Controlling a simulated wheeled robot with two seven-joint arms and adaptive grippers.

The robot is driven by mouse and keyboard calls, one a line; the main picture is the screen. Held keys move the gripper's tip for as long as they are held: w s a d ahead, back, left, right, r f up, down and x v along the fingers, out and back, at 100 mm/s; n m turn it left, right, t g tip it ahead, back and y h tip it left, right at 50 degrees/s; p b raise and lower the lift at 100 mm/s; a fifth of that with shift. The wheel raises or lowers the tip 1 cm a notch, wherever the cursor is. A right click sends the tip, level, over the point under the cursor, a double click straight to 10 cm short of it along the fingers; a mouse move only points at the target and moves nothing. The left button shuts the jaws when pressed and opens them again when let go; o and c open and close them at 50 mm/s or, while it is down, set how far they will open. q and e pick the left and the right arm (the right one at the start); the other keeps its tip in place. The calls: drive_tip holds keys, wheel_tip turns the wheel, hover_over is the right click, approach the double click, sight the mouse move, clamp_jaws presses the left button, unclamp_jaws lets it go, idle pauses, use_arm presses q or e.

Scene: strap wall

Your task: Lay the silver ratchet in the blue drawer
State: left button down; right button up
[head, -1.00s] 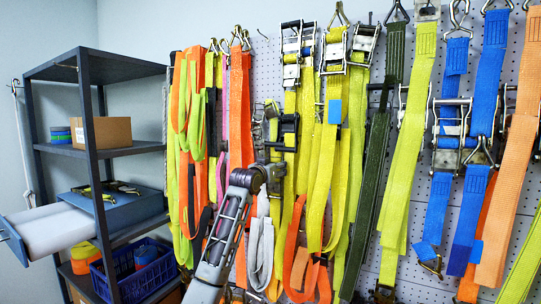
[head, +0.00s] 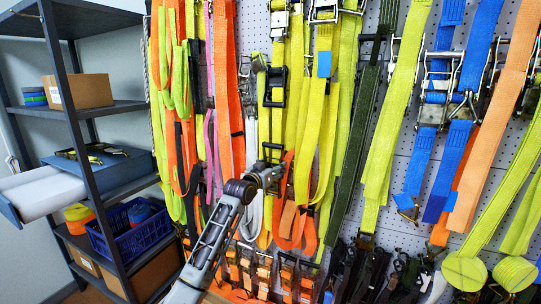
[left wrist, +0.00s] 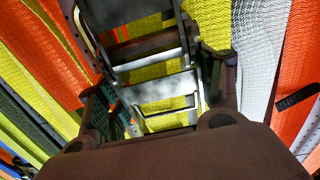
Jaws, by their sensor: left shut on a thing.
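My left gripper (head: 266,178) is in front of the hanging straps, at the middle of the head view. In the left wrist view, a silver ratchet (left wrist: 160,90) with a dark frame sits between its two brown fingers, which are shut on it. In the head view the ratchet is small and mostly hidden by the gripper. A blue drawer (head: 8,204) appears pulled out to the left of the shelf, with a pale, rounded form (head: 42,190) behind its front panel. My right gripper is out of view.
The grey shelf (head: 62,110) at left holds a cardboard box (head: 80,92), a blue case (head: 118,172) with yellow-black gear on top, and a blue basket (head: 135,232). Straps and ratchets hang densely on the pegboard (head: 262,25). Orange ratchet straps (head: 262,270) line the bottom.

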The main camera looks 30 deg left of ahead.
sight(276, 196)
use_arm(q)
drive_tip(key=s+d+f, duration=0.1)
drive_tip(key=f, duration=0.2)
drive_tip(key=s+d+f+h, duration=0.1)
drive_tip(key=f, duration=0.2)
drive_tip(key=s+d+f+m+h, duration=0.1)
drive_tip(key=f, duration=0.3)
drive_tip(key=shift+s+d+f, duration=0.1)
drive_tip(key=shift+s+d, duration=0.25)
drive_tip(key=shift+s, duration=0.05)
drive_tip(key=s+d+f+m+h, duration=0.1)
drive_tip(key=s+d+f+h, duration=0.1)
drive_tip(key=s+d+f, duration=0.4)
drive_tip(key=s+d+f+m+g+h, duration=0.1)
drive_tip(key=s+f, duration=0.8)
drive_tip(key=s+d+f+m+h, duration=0.2)
drive_tip(key=s+d+f, duration=0.2)
drive_tip(key=s+f, duration=0.35)
drive_tip(key=d+n+t+y, duration=0.1)
drive_tip(key=d+n+y, duration=0.3)
drive_tip(key=d+y, duration=0.1)
drive_tip(key=shift+d+r+y, duration=0.3)
drive_tip(key=shift+d+r, duration=0.05)
drive_tip(key=shift+d, duration=0.35)
drive_tip(key=shift+d+r, duration=0.1)
drive_tip(key=shift+d, duration=0.2)
